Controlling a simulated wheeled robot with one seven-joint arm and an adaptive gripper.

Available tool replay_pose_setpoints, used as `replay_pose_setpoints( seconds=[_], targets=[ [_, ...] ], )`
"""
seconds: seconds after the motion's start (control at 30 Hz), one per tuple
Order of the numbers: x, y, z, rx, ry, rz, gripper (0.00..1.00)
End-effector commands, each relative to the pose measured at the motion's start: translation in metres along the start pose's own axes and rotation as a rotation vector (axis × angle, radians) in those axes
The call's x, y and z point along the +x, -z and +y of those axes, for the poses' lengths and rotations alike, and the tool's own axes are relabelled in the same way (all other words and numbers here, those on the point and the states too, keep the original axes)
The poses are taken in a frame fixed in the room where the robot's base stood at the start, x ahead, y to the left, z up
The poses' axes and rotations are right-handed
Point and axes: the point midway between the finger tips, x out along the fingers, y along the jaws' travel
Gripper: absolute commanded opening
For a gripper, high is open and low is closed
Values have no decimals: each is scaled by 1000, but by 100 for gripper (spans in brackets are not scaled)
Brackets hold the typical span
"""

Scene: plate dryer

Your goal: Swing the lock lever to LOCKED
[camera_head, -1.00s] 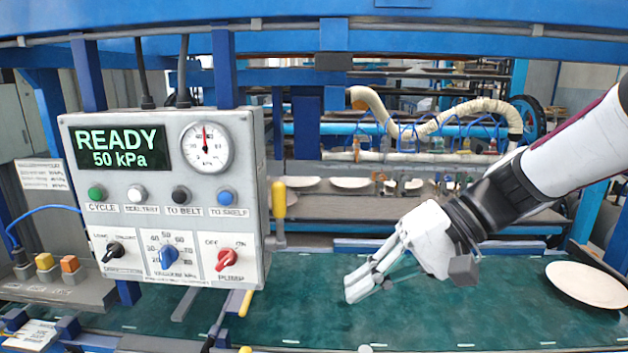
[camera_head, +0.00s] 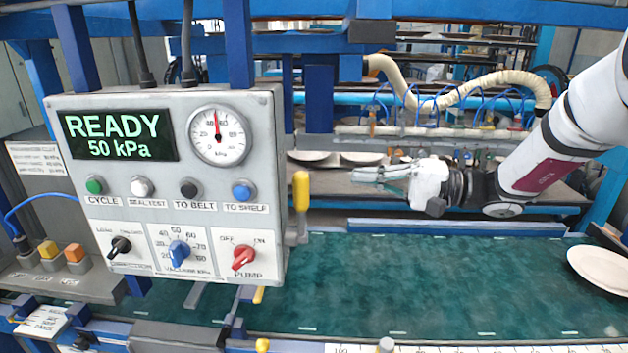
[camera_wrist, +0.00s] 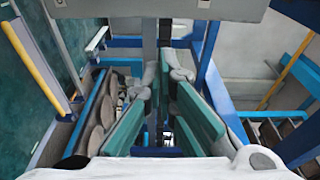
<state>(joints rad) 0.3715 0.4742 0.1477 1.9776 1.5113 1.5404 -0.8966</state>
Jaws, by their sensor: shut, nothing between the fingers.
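A lever with a yellow grip (camera_head: 301,192) stands upright on a grey bracket at the right side of the control box (camera_head: 262,130). No LOCKED label is readable beside it. A second yellow-tipped handle (camera_head: 258,295) shows below the box; I cannot tell which of them is the lock lever. My gripper (camera_head: 360,173) is shut and empty, roughly level, pointing left toward the box. In the picture it is to the right of the upright lever, apart from it. My gripper's teal-padded fingers (camera_wrist: 160,115) also show in the wrist view; no lever is between them.
The box carries a READY 50 kPa display (camera_head: 118,136), a gauge (camera_head: 218,135), push buttons and knobs. A green belt (camera_head: 400,280) runs below, with a white plate (camera_head: 602,270) at right. Plates (camera_head: 362,158) and hoses stand behind. A yellow bar (camera_wrist: 38,70) shows in the wrist view.

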Motion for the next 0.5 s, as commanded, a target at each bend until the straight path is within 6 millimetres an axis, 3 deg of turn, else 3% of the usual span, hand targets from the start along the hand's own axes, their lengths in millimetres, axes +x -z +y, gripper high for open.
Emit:
replay_pose_setpoints(
  seconds=[0.27, 0.5],
  targets=[
    [14, -1, -1, 1, 0, -3, 0],
    [57, -3, -1, 1, 0, -5, 0]
  ],
)
